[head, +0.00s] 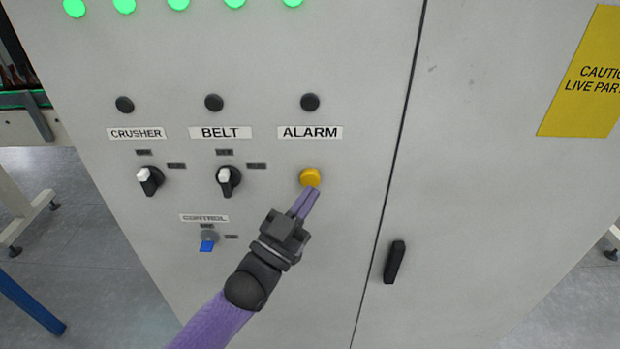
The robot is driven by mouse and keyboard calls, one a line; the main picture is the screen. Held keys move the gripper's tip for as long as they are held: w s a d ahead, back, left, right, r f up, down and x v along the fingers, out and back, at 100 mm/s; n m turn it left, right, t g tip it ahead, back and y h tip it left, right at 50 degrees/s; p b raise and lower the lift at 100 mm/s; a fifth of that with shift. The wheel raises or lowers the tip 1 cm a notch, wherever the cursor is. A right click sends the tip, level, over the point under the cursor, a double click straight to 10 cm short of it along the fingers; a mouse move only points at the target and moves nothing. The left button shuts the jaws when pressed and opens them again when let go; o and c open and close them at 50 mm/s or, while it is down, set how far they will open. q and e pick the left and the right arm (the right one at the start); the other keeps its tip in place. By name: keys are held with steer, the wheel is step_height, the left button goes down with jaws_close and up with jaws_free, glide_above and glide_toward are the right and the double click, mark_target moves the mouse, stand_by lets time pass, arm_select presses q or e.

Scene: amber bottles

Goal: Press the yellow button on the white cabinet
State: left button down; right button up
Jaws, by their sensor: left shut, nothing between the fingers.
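The yellow button (310,177) is a round knob on the front of the white cabinet (470,190), below the ALARM label (310,133). My left gripper (308,197) is shut and empty. Its purple fingertips point up toward the button and sit right at its lower edge. I cannot tell whether they touch it. My right gripper is not in view.
Black-and-white CRUSHER (150,180) and BELT (228,181) switches sit left of the button. A blue key (208,245) sits below them in the CONTROL lock. A black door handle (394,262) sticks out at the right. Green lamps (179,4) line the top.

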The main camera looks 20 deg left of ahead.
arm_select(q)
steer(key=s+p, duration=0.1)
steer(key=s, duration=0.1)
steer(key=s+d+p, duration=0.1)
steer(key=s, duration=0.1)
steer(key=shift+s+d+p, duration=0.2)
steer(key=shift+s+p, duration=0.1)
steer(key=shift+s, duration=0.1)
stand_by(0.4)
steer(key=s+a+f+n+g+y+b, duration=0.1)
steer(key=s+f+g+y+b, duration=0.2)
steer(key=f, duration=1.1)
steer(key=s+a+f+n+g+y+b, duration=0.1)
steer(key=s+a+f+g+b, duration=0.25)
steer(key=f, duration=1.05)
steer(key=s+f+n+g+y+b, duration=0.15)
steer(key=f+g+y+b, duration=0.35)
steer(key=f, duration=0.8)
steer(key=s+a+f+g+b, duration=0.1)
steer(key=s+f+g+b, duration=0.3)
steer(key=s+f, duration=0.7)
steer(key=s+a+f+g+b, duration=0.1)
steer(key=s+f+g+b, duration=0.4)
steer(key=s+f, duration=0.5)
steer(key=s+n, duration=0.1)
steer(key=s, duration=0.6)
steer(key=shift+f+g, duration=0.35)
steer(key=shift+f, duration=0.05)
